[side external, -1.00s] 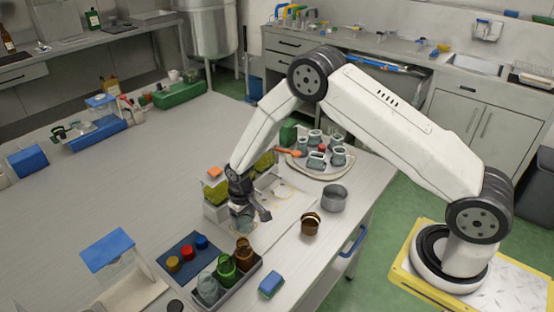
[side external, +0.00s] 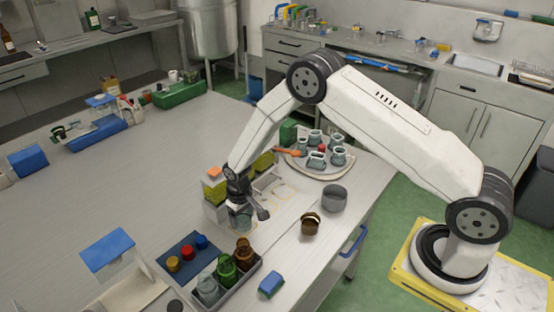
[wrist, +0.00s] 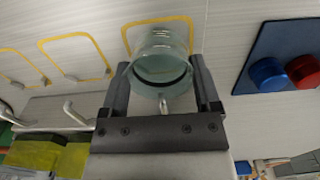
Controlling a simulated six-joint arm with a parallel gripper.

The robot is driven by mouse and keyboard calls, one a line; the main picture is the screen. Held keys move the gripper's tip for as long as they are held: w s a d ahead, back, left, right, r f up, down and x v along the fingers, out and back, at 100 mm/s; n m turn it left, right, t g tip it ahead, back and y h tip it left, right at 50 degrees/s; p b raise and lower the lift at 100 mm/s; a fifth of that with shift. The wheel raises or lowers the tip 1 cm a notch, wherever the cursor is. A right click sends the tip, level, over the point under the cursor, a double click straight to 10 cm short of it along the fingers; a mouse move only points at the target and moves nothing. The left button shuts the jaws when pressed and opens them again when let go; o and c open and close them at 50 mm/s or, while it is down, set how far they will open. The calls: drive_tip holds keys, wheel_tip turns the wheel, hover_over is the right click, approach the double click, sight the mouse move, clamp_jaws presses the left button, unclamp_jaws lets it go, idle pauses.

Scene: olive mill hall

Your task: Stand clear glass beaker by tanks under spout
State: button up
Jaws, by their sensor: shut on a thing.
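My gripper (wrist: 159,75) is shut on the clear glass beaker (wrist: 163,45), with one finger on each side of it in the wrist view. The beaker's open mouth faces the camera. A metal spout (wrist: 164,104) shows close to the near edge of its rim. A yellow outlined square (wrist: 128,28) on the table lies behind the beaker. In the side view my gripper (side external: 241,207) is low over the table beside the tanks (side external: 213,190), and the beaker (side external: 239,222) is partly hidden by it. I cannot tell whether its base touches the table.
Another spout (wrist: 70,76) and outlined squares lie to the left in the wrist view. A blue mat (side external: 184,255) with coloured caps, a tray of bottles (side external: 240,278), a brown jar (side external: 310,224) and a grey bowl (side external: 334,198) stand nearby. A round tray (side external: 320,170) holds several glass vessels.

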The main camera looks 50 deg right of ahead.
sight(245, 218)
idle(0.3)
drive_tip(key=o, duration=0.8)
drive_tip(key=shift+s+r, duration=0.15)
drive_tip(key=shift+r, duration=1.1)
drive_tip(key=shift+s+r, duration=0.2)
drive_tip(key=shift+r, duration=1)
drive_tip(key=shift+s+r, duration=0.15)
drive_tip(key=shift+r, duration=1.1)
